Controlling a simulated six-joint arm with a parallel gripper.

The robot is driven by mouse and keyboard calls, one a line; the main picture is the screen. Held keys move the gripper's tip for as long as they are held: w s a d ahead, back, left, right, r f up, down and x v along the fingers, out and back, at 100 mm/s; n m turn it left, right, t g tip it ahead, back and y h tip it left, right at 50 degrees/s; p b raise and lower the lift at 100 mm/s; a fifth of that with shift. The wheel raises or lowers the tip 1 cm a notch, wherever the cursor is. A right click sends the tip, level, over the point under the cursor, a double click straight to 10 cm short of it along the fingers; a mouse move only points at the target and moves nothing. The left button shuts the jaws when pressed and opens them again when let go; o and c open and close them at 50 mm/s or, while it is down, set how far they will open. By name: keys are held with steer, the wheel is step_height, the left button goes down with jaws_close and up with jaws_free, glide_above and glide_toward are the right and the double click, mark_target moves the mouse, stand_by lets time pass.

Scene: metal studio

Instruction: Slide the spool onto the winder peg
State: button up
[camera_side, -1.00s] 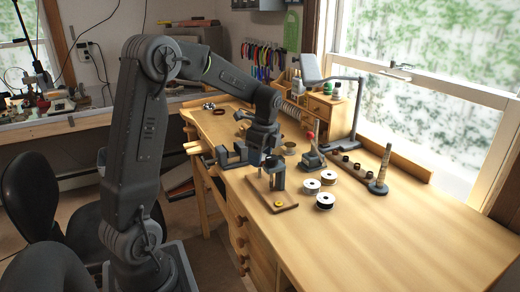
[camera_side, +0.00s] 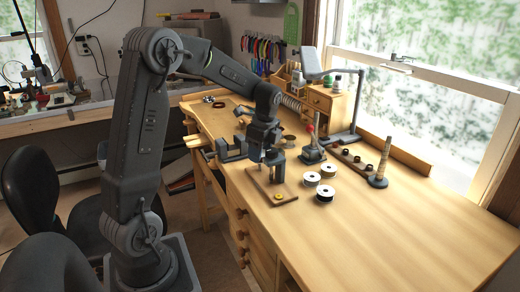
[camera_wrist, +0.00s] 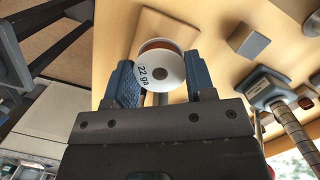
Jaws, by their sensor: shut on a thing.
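In the wrist view a spool (camera_wrist: 172,70), with a white face marked "22 ga" and an orange-brown edge, is held between the blue jaws of my gripper (camera_wrist: 161,82). A round centre hole shows in its face. A short grey rod shows just below it; I cannot tell whether it enters the spool. In the side view my gripper (camera_side: 259,155) points down over the back of the wooden winder board (camera_side: 264,192), beside a dark upright (camera_side: 278,162). The held spool cannot be made out there, and the peg is not clear.
Three loose spools (camera_side: 324,194) stand right of the board. A red-knobbed tool (camera_side: 312,150) and a tapered mandrel (camera_side: 383,160) stand farther right. A vise (camera_side: 230,148) is close on the left. The front right of the bench is bare.

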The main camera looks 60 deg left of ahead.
steer(key=shift+f, duration=1.35)
steer(key=shift+s+f, duration=0.15)
steer(key=shift+f, duration=0.35)
steer(key=o, duration=1)
steer(key=r, duration=0.5)
steer(key=w+d+r, duration=0.1)
steer(key=r, duration=0.4)
steer(key=d+r, duration=0.1)
steer(key=r, duration=0.3)
steer(key=shift+w+r, duration=0.15)
steer(key=shift+r, duration=0.25)
